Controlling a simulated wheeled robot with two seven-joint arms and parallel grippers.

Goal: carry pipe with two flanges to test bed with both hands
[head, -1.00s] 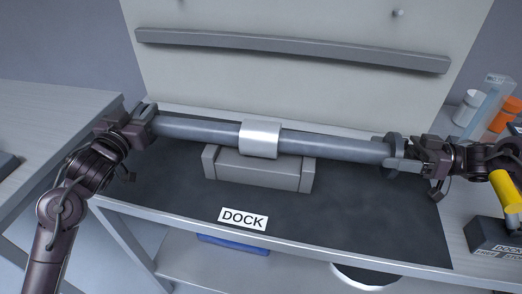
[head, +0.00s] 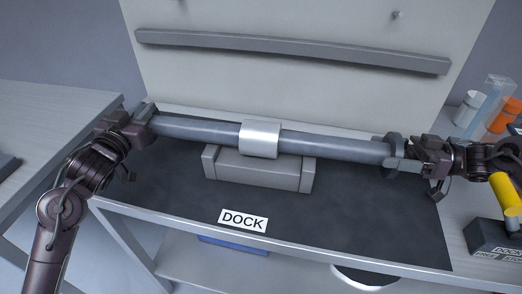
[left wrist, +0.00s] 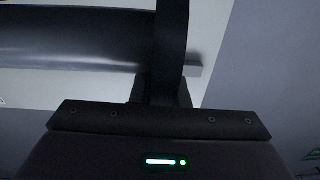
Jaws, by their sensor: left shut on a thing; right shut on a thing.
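The grey pipe (head: 330,147) with a flange at each end lies nearly level across the head view, with a silver band (head: 260,139) at its middle. The band is over the grey cradle block (head: 258,169) on the dark DOCK mat; I cannot tell whether it rests on it. My left gripper (head: 142,121) is shut on the pipe's left flange. My right gripper (head: 405,158) is shut on the right flange (head: 393,150). In the left wrist view the flange (left wrist: 170,45) stands edge-on between the jaws, and the pipe (left wrist: 70,40) runs off left.
A white DOCK label (head: 243,220) is on the bench's front part. A back panel with a grey rail (head: 290,50) rises behind. At right are bottles (head: 468,108) and a dark box with a yellow handle (head: 506,193). Another table (head: 50,115) stands at left.

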